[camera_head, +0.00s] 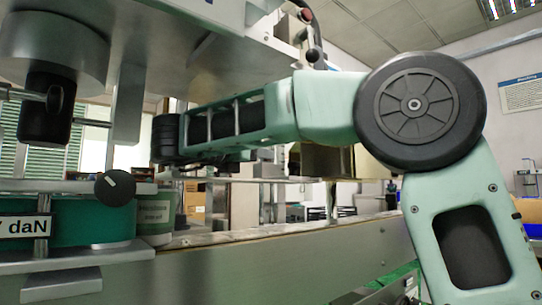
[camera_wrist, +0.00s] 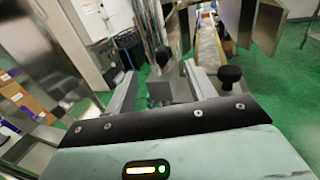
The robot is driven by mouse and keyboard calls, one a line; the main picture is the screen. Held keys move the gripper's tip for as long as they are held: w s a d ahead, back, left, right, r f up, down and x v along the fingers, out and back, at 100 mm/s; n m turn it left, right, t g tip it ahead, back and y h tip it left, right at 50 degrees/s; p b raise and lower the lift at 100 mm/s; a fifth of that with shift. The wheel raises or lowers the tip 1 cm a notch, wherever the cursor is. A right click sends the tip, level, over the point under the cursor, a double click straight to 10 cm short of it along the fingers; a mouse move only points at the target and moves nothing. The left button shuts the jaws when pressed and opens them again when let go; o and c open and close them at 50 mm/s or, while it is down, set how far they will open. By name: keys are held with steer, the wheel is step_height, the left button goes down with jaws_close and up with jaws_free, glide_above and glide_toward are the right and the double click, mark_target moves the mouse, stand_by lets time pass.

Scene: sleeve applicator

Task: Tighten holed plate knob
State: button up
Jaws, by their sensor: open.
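My gripper (camera_wrist: 160,72) is open in the wrist view, with its two pale fingers spread apart. A black round knob (camera_wrist: 230,76) stands just outside the right finger, apart from the space between the fingers. Another dark knob-like part (camera_wrist: 160,90) shows between the fingers, over a grey metal block; I see no grip on it. I cannot tell for certain which knob belongs to the holed plate.
A grey machine housing with a large black cylinder (camera_head: 45,115) hangs at upper left in the head view. A long metal beam (camera_head: 260,262) crosses the front. Green floor (camera_wrist: 270,75) shows in the wrist view.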

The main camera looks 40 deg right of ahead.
steer(key=p+x, duration=0.1)
steer(key=x, duration=0.6)
steer(key=shift+p, duration=0.35)
steer(key=c, duration=1)
